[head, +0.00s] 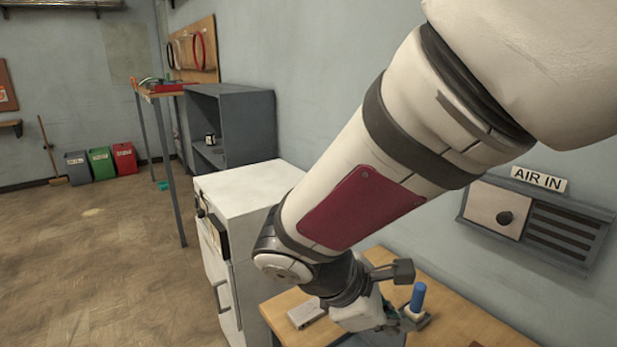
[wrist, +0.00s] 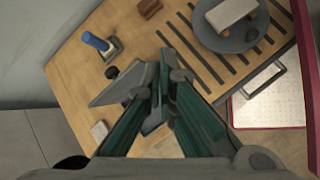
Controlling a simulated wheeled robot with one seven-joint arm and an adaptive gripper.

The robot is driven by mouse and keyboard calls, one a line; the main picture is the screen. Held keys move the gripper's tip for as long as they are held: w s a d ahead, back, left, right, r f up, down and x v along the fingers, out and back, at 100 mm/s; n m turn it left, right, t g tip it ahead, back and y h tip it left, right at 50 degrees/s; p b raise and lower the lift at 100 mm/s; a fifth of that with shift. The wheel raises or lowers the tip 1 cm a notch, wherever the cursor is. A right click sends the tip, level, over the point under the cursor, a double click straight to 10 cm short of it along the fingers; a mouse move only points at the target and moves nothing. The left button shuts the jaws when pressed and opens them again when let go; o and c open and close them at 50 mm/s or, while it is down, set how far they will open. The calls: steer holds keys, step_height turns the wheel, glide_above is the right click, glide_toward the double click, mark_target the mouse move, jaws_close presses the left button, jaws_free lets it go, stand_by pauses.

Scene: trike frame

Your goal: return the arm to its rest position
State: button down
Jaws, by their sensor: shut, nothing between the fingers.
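My arm reaches down from the upper right across the head view, with its wrist low over the wooden bench (head: 455,325). My gripper (wrist: 164,72) is shut and empty in the wrist view, its two green-sided fingers together above the bench top (wrist: 78,75). In the head view the gripper is mostly hidden behind the wrist. A blue-handled item (head: 417,297) stands upright in a grey base close to the right of the wrist; it also shows in the wrist view (wrist: 96,42). A flat grey pointed piece (wrist: 118,91) lies below the fingers.
A round grey plate (wrist: 208,35) holds a pale block (wrist: 231,14) over dark slots. A red-edged item (wrist: 265,112) is at the right. A white cabinet (head: 255,190) stands left of the bench. The wall has an AIR IN panel (head: 497,208). Floor (head: 95,260) is open.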

steer(key=s+d+r+m+t+y, duration=0.1)
steer(key=s+d+r+m+y, duration=0.2)
steer(key=s+m, duration=0.3)
steer(key=s+d+r+m+t+y, duration=0.1)
steer(key=s+d+r+m+y, duration=0.2)
steer(key=m, duration=0.7)
step_height(320, 180, up, 3)
steer(key=s+y, duration=0.1)
steer(key=s, duration=0.2)
steer(key=shift+d+f+y, duration=0.15)
steer(key=shift+d+y, duration=0.05)
steer(key=shift+y, duration=0.2)
